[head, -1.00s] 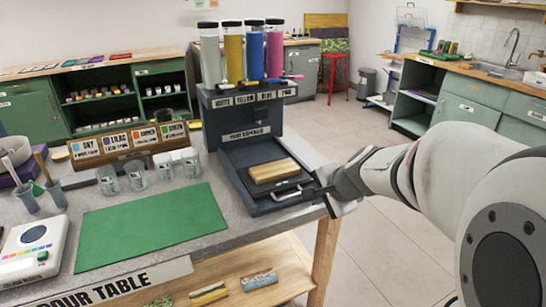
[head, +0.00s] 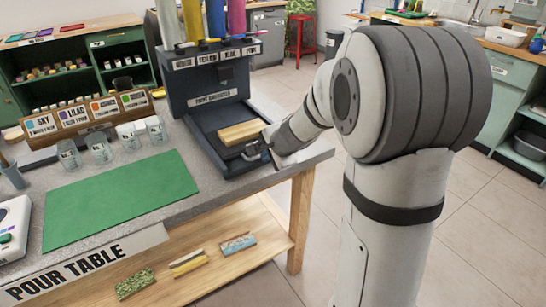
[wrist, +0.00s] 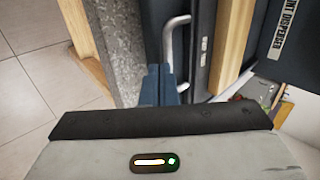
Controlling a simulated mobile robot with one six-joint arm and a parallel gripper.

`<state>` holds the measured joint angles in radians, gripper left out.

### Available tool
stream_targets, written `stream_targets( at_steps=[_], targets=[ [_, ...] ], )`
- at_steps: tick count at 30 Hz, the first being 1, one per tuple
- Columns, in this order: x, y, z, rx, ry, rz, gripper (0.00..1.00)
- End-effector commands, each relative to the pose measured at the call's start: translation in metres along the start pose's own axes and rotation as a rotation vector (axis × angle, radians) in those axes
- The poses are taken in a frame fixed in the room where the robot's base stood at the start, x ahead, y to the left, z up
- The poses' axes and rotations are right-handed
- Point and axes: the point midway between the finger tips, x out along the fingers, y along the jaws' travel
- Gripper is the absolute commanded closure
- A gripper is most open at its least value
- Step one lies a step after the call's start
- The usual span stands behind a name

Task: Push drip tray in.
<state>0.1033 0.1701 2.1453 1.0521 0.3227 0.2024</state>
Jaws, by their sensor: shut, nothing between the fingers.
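The dark drip tray (head: 220,152) sits in the base of the paint dispenser (head: 210,92), its front end toward the table's near right edge. A wooden block (head: 243,132) lies on it. A grey bar handle (head: 252,154) is on the tray's front; it also shows in the wrist view (wrist: 172,38). My gripper (head: 266,150) is at the handle end of the tray. In the wrist view its blue fingertips (wrist: 160,78) are together and empty, close beside the handle and the tray front. I cannot tell whether they touch.
A green mat (head: 120,200) and several glass jars (head: 100,148) are left of the dispenser on the pour table (head: 160,232). Paint tubes (head: 215,20) stand above the dispenser. Floor (head: 480,225) to the right is open.

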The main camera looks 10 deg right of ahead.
Motion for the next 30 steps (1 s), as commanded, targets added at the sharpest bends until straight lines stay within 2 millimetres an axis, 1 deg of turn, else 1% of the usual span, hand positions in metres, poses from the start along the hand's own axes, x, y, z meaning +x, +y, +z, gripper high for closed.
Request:
stream_targets(
  at_steps=[11,14,17,24,27,30],
  targets=[
    [0.002,-0.001,0.0,0.0,0.001,0.0,1.0],
    [0.006,-0.007,-0.001,0.0,0.0,0.002,1.0],
    [0.017,-0.021,-0.001,-0.002,-0.001,0.003,1.0],
    [0.051,-0.064,-0.002,0.0,-0.001,0.002,1.0],
    [0.064,-0.079,-0.003,0.0,0.0,0.003,1.0],
    [0.074,-0.089,-0.003,0.0,0.001,0.002,1.0]
  ],
)
